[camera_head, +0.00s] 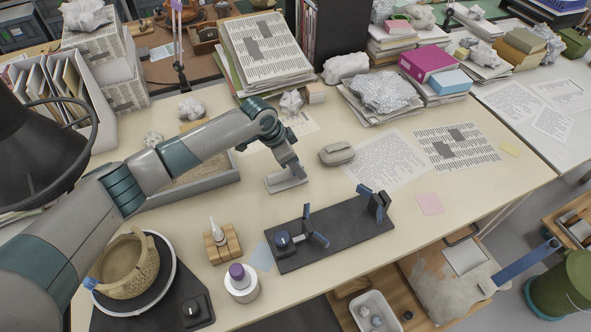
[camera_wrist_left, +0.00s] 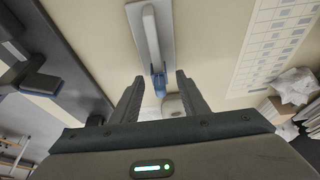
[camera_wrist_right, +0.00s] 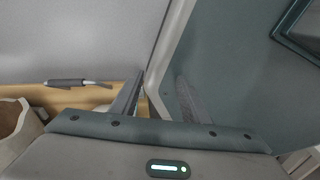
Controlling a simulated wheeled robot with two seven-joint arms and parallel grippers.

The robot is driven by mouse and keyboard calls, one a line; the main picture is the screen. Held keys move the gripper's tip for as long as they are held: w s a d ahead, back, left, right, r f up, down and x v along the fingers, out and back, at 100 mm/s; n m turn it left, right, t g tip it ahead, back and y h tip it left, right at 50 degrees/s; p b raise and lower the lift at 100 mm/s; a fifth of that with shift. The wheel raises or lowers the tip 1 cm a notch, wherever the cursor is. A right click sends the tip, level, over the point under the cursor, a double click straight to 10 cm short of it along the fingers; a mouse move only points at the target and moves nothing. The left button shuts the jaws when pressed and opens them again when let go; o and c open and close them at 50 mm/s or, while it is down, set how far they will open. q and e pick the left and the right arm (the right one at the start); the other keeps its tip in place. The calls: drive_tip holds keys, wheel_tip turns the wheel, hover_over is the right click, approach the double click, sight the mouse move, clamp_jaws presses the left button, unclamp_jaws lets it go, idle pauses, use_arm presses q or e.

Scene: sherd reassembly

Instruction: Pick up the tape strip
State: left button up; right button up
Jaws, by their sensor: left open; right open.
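The tape strip (camera_wrist_left: 158,82) looks like a small blue piece at the end of a light grey arm on a flat grey stand (camera_wrist_left: 168,30). The stand also shows in the head view (camera_head: 286,184) at the middle of the table. My left gripper (camera_wrist_left: 157,82) is open and empty. In the left wrist view its two fingers lie on either side of the blue piece, apart from it. In the head view the gripper mostly hides the strip. My right gripper (camera_wrist_right: 160,88) is open and empty, seen only in the right wrist view, away from the strip.
A black fixture (camera_head: 340,238) with blue-tipped posts stands in front of the stand. A rounded beige object (camera_head: 337,153) lies to its right. A broken pot (camera_head: 125,270) rests on a turntable at front left. Printed sheets (camera_head: 385,162) lie right; stacked books and crumpled paper line the back.

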idle(0.5)
use_arm(q)
drive_tip(key=c, duration=0.8)
use_arm(e)
drive_tip(key=shift+d, duration=0.15)
use_arm(q)
drive_tip(key=shift+r, duration=0.15)
use_arm(e)
drive_tip(key=shift+w+f, duration=0.1)
use_arm(q)
drive_tip(key=shift+r+b, duration=0.3)
drive_tip(key=shift+r, duration=0.35)
wheel_tip(320, 180, up, 2)
drive_tip(key=shift+r+b, duration=0.15)
drive_tip(key=shift+b, duration=0.3)
drive_tip(key=s+d+r+b, duration=0.2)
drive_tip(key=s+d+r, duration=0.5)
drive_tip(key=d, duration=0.2)
use_arm(e)
drive_tip(key=w+a+r+t+y, duration=0.1)
drive_tip(key=w+a+t, duration=0.2)
drive_tip(key=w, duration=1)
drive_tip(key=a, duration=0.2)
drive_tip(key=shift+w+a+r+t, duration=0.15)
drive_tip(key=shift+w+a+t, duration=0.2)
drive_tip(key=shift+w+t, duration=0.05)
